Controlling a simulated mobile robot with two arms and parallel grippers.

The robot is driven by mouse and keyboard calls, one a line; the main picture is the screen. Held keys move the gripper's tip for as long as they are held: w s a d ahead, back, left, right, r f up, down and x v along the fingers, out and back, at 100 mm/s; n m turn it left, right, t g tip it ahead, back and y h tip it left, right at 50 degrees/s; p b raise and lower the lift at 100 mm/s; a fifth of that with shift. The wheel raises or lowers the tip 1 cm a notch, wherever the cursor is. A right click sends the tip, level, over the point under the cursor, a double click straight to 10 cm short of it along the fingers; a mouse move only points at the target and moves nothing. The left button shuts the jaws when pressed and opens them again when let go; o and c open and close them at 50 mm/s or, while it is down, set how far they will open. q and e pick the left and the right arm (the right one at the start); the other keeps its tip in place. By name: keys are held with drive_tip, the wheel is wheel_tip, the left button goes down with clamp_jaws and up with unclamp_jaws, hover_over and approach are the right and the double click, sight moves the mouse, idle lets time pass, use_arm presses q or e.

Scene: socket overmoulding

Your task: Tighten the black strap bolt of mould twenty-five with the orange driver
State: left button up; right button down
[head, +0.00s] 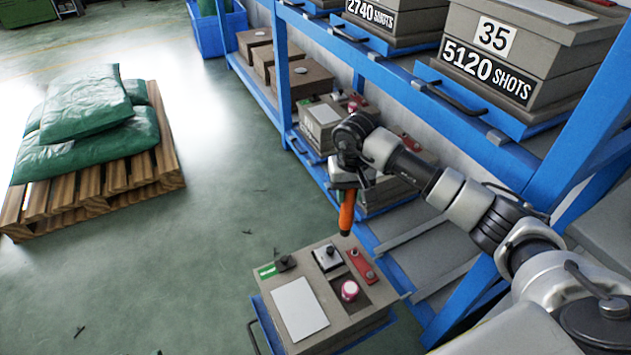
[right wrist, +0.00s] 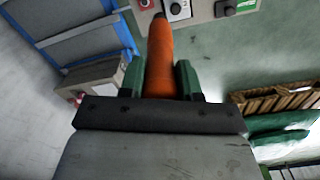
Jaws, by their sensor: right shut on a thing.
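My right gripper (head: 346,187) is shut on the orange driver (head: 347,214), which points down with its tip above the far edge of a mould box. In the right wrist view the driver (right wrist: 160,60) sits between two green fingers. The grey-beige mould box (head: 340,326) sits on a blue tray on the lower front side. My left gripper is out of view.
A blue rack (head: 400,80) with several mould boxes stands behind and right of my right arm. One box is marked 35 (head: 494,37). A wooden pallet (head: 112,178) with green sacks (head: 88,105) stands at left.

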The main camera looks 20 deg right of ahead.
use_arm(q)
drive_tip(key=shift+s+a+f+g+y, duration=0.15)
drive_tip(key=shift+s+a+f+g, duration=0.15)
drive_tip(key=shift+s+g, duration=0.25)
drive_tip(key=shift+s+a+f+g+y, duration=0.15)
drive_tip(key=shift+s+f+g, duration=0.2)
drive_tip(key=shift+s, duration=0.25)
use_arm(e)
drive_tip(key=shift+s+d+f, duration=0.15)
drive_tip(key=shift+d+f, duration=0.05)
drive_tip(key=shift+d, duration=0.4)
drive_tip(key=shift+s+d+f, duration=0.15)
drive_tip(key=shift+d+f, duration=0.05)
drive_tip(key=shift+d, duration=0.4)
drive_tip(key=shift+s+d+f, duration=0.15)
drive_tip(key=shift+d+f, duration=0.05)
drive_tip(key=shift+d, duration=0.4)
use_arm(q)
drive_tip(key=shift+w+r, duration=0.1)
